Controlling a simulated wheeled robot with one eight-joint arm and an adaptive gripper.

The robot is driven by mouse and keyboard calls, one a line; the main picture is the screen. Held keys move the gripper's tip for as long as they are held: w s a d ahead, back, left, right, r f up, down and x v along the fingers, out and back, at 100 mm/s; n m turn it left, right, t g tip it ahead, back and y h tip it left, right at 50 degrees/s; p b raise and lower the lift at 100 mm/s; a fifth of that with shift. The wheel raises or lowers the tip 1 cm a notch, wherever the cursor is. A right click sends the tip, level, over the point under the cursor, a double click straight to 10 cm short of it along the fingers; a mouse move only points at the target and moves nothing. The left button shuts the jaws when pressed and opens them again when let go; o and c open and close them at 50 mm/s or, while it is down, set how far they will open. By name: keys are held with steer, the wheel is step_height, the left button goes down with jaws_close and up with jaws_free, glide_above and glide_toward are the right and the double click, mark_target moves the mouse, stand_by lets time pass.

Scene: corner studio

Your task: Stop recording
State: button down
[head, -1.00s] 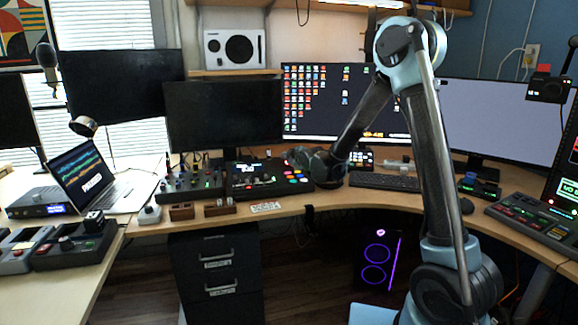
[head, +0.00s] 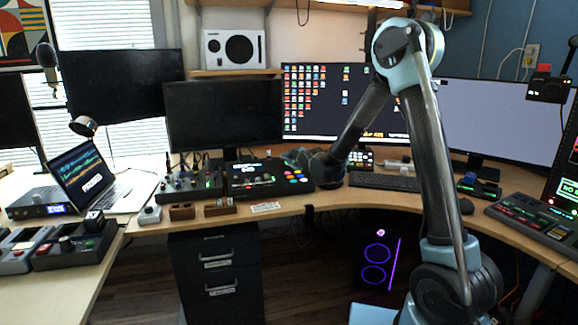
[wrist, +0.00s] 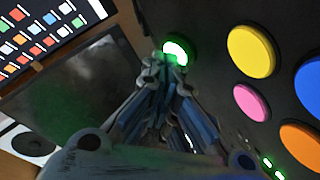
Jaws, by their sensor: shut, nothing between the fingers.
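A dark control deck (head: 240,188) with a small lit display and coloured buttons stands on the desk. In the wrist view, a round button glowing green (wrist: 176,51) lies just beyond my gripper's fingertips (wrist: 168,66). The closed fingertips overlap its lower edge in the picture; I cannot tell whether they touch it. My gripper is shut and empty. In the head view my gripper (head: 296,157) is over the back right of the deck, small and partly hidden by my wrist. No label on the green button can be read.
Yellow (wrist: 251,51), pink (wrist: 251,102) and orange buttons sit right of the green one. A mixer (head: 190,183) stands left of the deck, a keyboard (head: 384,181) to the right. A monitor (head: 224,115) rises close behind.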

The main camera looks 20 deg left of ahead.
steer(key=shift+s+d+r, duration=0.1)
steer(key=shift+s+r, duration=0.05)
steer(key=shift+r, duration=0.15)
steer(key=shift+s+d+r, duration=0.25)
steer(key=shift+s+r, duration=0.15)
steer(key=shift+r, duration=0.5)
steer(key=shift+s+d+r, duration=0.2)
steer(key=shift+s+r, duration=0.15)
steer(key=shift+r, duration=0.5)
steer(key=shift+s+d+r, duration=0.25)
steer(key=shift+s+r, duration=0.15)
steer(key=shift+r, duration=0.5)
steer(key=shift+d, duration=0.1)
